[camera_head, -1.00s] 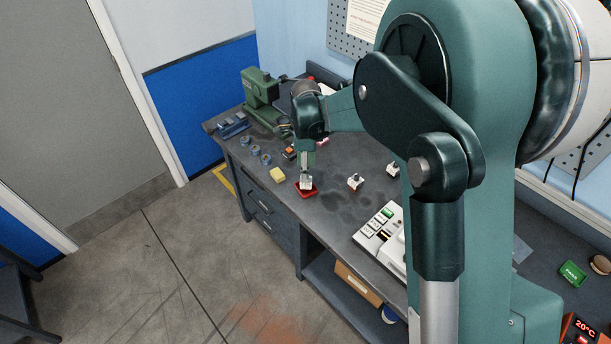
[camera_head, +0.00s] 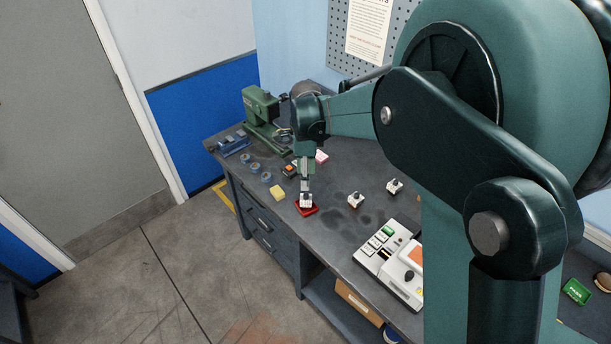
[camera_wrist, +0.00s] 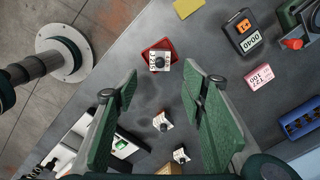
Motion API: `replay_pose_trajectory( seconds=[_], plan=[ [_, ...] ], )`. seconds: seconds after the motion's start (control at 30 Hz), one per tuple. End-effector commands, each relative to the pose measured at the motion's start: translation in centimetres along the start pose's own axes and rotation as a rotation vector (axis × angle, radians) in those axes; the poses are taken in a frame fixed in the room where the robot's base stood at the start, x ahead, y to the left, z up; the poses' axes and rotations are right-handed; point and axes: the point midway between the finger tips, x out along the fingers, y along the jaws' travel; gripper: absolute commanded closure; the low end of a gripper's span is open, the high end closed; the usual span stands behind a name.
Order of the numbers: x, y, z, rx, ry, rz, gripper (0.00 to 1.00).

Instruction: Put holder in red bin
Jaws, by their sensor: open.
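The red bin (camera_head: 313,210) is a small shallow red tray near the front edge of the bench, left of the middle. A white holder (camera_head: 306,201) with a dark top is in it. In the wrist view the holder (camera_wrist: 159,62) lies over the red bin (camera_wrist: 147,53), ahead of my fingertips. My gripper (camera_head: 305,184) is above the bin, and in the wrist view its green fingers (camera_wrist: 170,80) are spread wide with nothing between them. Two similar white holders stand on the bench to the right, one nearer (camera_head: 355,200) and one farther (camera_head: 394,186).
A yellow block (camera_head: 277,192) and several blue-grey rings (camera_head: 260,170) lie left of the bin. A green machine (camera_head: 262,112) stands at the back left. A white device with buttons (camera_head: 388,262) is at the right. The bench between bin and device is mostly clear.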

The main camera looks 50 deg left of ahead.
Motion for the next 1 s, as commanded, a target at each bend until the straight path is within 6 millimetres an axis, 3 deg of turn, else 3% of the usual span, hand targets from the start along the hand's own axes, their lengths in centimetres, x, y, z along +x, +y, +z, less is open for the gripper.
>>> replay_pose_trajectory(
  seconds=[0.67,0.87,1.0],
  plan=[
    [-0.3,0.1,-0.5,-0.002,-0.001,-0.003,0.59],
    [-1.9,0.5,-3.2,-0.021,-0.004,-0.018,0.59],
    [-4.0,1.1,-6.7,-0.047,-0.007,-0.04,0.59]
  ],
)
